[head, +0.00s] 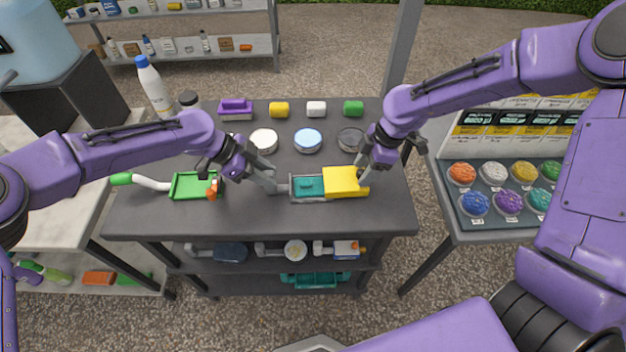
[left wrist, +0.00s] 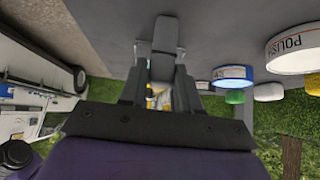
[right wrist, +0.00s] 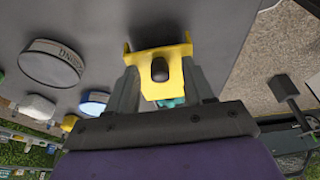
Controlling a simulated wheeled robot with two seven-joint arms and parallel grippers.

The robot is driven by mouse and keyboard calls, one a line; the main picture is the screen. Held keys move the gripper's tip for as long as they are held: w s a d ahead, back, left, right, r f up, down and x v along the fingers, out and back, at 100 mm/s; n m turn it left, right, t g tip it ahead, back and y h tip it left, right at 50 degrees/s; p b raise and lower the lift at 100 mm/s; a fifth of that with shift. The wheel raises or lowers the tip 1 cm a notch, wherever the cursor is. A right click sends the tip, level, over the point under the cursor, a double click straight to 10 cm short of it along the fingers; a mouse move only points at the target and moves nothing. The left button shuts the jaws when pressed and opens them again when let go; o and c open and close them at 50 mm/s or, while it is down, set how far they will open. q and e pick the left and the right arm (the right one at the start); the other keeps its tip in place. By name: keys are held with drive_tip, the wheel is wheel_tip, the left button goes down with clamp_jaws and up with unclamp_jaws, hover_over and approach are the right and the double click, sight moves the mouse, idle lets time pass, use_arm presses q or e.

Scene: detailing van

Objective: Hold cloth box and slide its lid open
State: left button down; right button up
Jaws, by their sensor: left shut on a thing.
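The cloth box is a grey tray (head: 292,196) near the front of the dark table, with teal cloth (head: 308,186) showing in its left part. Its yellow lid (head: 342,181) covers the right part and reaches the right end. My left gripper (head: 272,184) is shut on the grey handle at the box's left end; the handle shows between the fingers in the left wrist view (left wrist: 165,38). My right gripper (head: 364,170) is at the lid's right end. In the right wrist view its fingers are apart, with the yellow lid (right wrist: 160,85) and a dark knob (right wrist: 160,69) between them.
A white bottle (head: 153,85) stands at the back left. The table's front edge is clear.

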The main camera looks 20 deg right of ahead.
drive_tip(key=shift+r, duration=0.1)
drive_tip(key=v, duration=1.1)
drive_tip(key=shift+d+r, duration=0.25)
drive_tip(key=shift+r, duration=0.15)
use_arm(q)
drive_tip(key=c, duration=0.7)
unclamp_jaws()
drive_tip(key=shift+c, duration=0.2)
